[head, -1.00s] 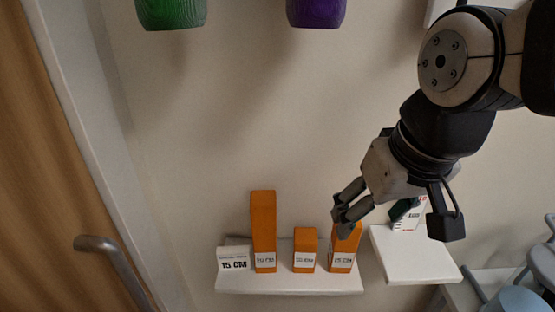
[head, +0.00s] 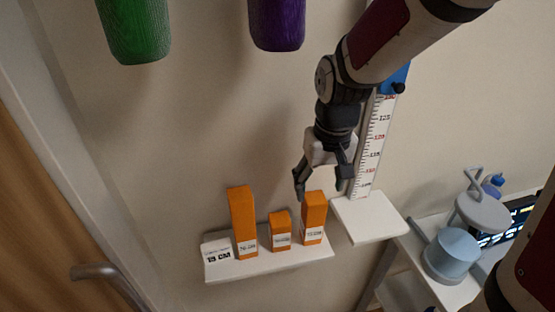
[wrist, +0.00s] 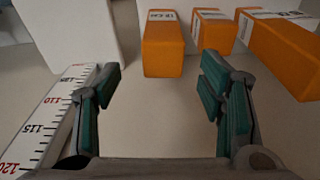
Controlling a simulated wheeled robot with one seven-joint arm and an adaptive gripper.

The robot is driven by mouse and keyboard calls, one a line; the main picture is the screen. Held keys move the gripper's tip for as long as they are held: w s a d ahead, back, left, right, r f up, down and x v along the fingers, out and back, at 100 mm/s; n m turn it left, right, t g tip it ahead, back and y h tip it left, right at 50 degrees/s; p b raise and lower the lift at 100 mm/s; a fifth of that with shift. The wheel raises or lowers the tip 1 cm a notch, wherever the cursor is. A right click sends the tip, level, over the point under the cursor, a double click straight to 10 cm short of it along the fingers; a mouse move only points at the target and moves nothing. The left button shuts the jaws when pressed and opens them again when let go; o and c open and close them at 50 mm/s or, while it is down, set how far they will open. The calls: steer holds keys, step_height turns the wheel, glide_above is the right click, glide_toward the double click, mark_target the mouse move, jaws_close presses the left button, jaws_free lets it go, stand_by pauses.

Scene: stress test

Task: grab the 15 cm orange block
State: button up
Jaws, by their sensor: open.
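The right-hand orange block (head: 314,213) stands upright on a white wall shelf (head: 270,264). It is middle in height of three, and its white label is too blurred to read surely. In the wrist view this block (wrist: 163,48) lies just ahead of the gap between my fingers. My gripper (head: 320,191) is open and empty, pointing down, its fingertips near the block's top. My gripper also shows in the wrist view (wrist: 160,82). I cannot tell whether a finger touches the block. A card (head: 218,257) reading "15 CM" stands at the shelf's left end.
A short orange block (head: 280,231) stands close left of it, then a tall one (head: 243,222). A ruler (head: 372,148) stands on a small white shelf (head: 372,218) to the right. Green (head: 135,28) and purple (head: 276,22) objects hang above.

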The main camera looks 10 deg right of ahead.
mark_target(315, 198)
steer(key=shift+w+a+f+p, duration=0.15)
steer(key=shift+w+f, duration=0.15)
steer(key=shift+f, duration=1.45)
steer(key=shift+w+f+p, duration=0.15)
steer(key=shift+w+f, duration=0.1)
steer(key=shift+f, duration=1.45)
jaws_close()
